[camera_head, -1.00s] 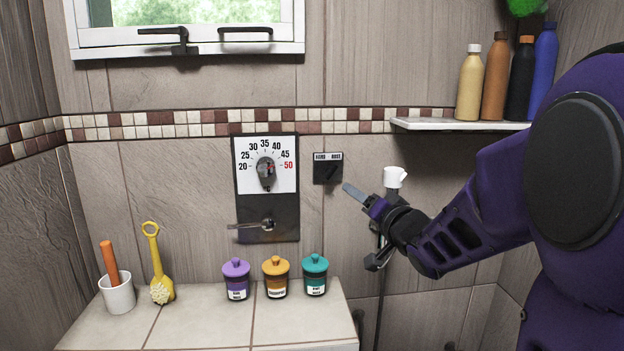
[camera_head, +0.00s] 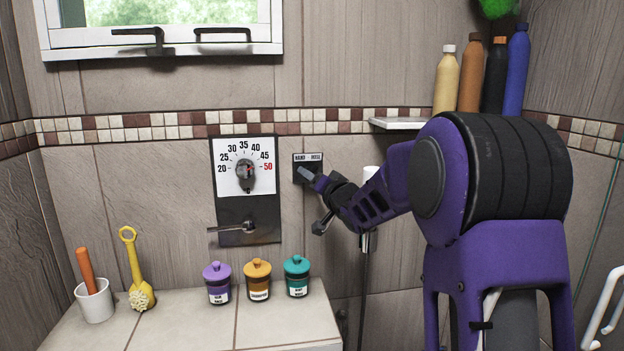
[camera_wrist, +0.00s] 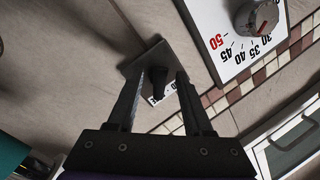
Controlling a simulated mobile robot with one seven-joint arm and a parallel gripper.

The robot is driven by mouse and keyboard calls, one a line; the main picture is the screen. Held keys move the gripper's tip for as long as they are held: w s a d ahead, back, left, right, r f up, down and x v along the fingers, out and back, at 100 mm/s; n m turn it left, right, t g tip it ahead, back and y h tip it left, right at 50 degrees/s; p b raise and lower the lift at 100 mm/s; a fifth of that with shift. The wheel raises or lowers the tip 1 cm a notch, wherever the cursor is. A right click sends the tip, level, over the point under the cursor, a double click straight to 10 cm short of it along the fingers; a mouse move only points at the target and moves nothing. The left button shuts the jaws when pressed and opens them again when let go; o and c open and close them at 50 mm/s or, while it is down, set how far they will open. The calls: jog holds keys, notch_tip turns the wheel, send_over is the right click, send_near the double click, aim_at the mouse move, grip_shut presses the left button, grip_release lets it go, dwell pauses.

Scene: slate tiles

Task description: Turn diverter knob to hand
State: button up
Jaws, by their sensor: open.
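The diverter plate (camera_head: 301,158) is a small dark square on the wall, right of the temperature dial, with a pale label strip along its top reading HAND and HOSE. My gripper (camera_head: 309,174) is at the plate and covers its lower part, so the knob is hidden in the head view. In the wrist view, the dark diverter knob (camera_wrist: 157,86) sits between the two open fingers of my gripper (camera_wrist: 163,76), apparently nearer the left one. The fingertips overlap the plate (camera_wrist: 152,57); whether they touch the knob, I cannot tell. Which label the knob points to is unclear.
The temperature dial (camera_head: 245,171) and a lever (camera_head: 236,228) are left of the plate. A hand shower (camera_head: 370,173) hangs behind my arm. A shelf (camera_head: 398,124) with several bottles is at upper right. Three lidded jars stand on the ledge (camera_head: 180,325) below.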

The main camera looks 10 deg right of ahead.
grip_shut()
jog(key=shift+r, duration=0.15)
jog(key=shift+a+n+g+h+b, duration=0.1)
jog(key=shift+n+g+h+b, duration=0.4)
jog(key=shift+n, duration=1.75)
jog(key=shift+n+g+h+b, duration=0.25)
jog(key=shift+n+h+b, duration=0.55)
jog(key=shift+n, duration=1.4)
jog(key=shift+a+n+g+h+b, duration=0.1)
jog(key=shift+n+g+h+b, duration=0.55)
jog(key=shift+n, duration=1.6)
jog(key=shift+d, duration=0.1)
grip_release()
jog(key=shift+r, duration=0.1)
